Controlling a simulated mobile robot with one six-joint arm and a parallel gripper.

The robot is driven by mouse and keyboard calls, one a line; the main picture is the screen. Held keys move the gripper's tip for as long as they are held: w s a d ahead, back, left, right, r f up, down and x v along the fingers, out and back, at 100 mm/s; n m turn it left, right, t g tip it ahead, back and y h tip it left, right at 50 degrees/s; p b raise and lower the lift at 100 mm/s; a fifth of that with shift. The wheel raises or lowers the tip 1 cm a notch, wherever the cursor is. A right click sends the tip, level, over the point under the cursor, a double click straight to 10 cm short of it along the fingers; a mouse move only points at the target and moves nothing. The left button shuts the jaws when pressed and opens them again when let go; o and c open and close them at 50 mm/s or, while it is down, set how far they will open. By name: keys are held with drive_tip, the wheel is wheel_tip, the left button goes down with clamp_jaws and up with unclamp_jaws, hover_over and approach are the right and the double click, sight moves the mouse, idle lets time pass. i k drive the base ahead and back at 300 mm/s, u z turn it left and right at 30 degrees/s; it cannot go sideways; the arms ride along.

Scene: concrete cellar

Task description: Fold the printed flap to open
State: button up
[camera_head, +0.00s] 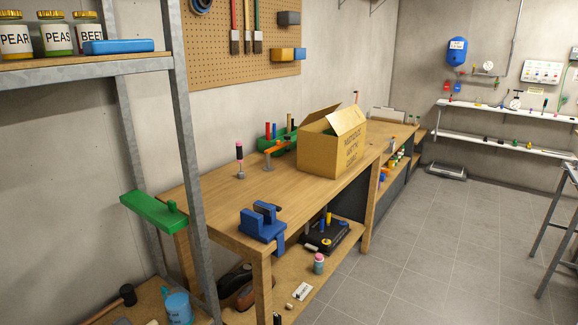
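A cardboard box (318,157) stands on the wooden workbench (220,200), near its middle. Dark print shows on its side facing right; the words are too small to read surely. One flap (347,119) stands raised and tilted at the right side of the top. Another flap (317,114) slopes up at the back left. I cannot tell whether either flap carries print. The box's inside is mostly hidden, with a dark greenish area between the flaps. My gripper is not in view.
A blue vise (262,222) sits at the bench's front corner. An orange-topped tool (277,147) and a green tool holder (273,137) stand left of the box. A metal shelf post (190,150) rises in the left foreground. The tiled floor (440,240) right of the bench is clear.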

sight(342, 121)
drive_tip(key=z, duration=0.15)
drive_tip(key=i, duration=1.4)
drive_tip(key=z, duration=0.1)
